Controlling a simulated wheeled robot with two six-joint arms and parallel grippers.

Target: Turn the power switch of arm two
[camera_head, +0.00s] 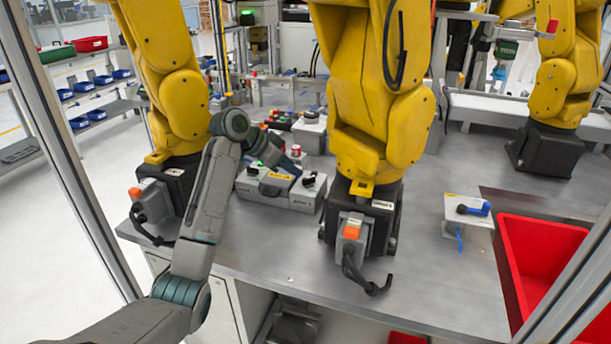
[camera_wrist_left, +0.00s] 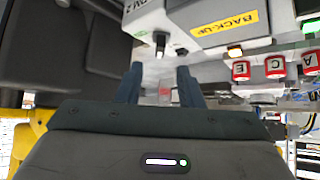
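Two light grey control boxes stand side by side on the metal bench, between two yellow arms. The left box (camera_head: 262,192) has a yellow label; the right box (camera_head: 304,200) has a black knob (camera_head: 310,177) on top. My left gripper (camera_head: 293,164) is over these boxes, near the right box's knob. In the left wrist view its two fingers (camera_wrist_left: 159,72) are apart, with nothing between them. A dark switch knob (camera_wrist_left: 160,44) on a white box lies just past the fingertips, in line with the gap. That box's lettering is cut off, ending in "2". My right gripper is not in view.
A box with a yellow BACK-UP label (camera_wrist_left: 237,21) and red lettered buttons (camera_wrist_left: 275,66) are at the right of the wrist view. The yellow middle arm (camera_head: 375,120) stands close to the right box. A red bin (camera_head: 540,255) is at the right. The front bench is mostly clear.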

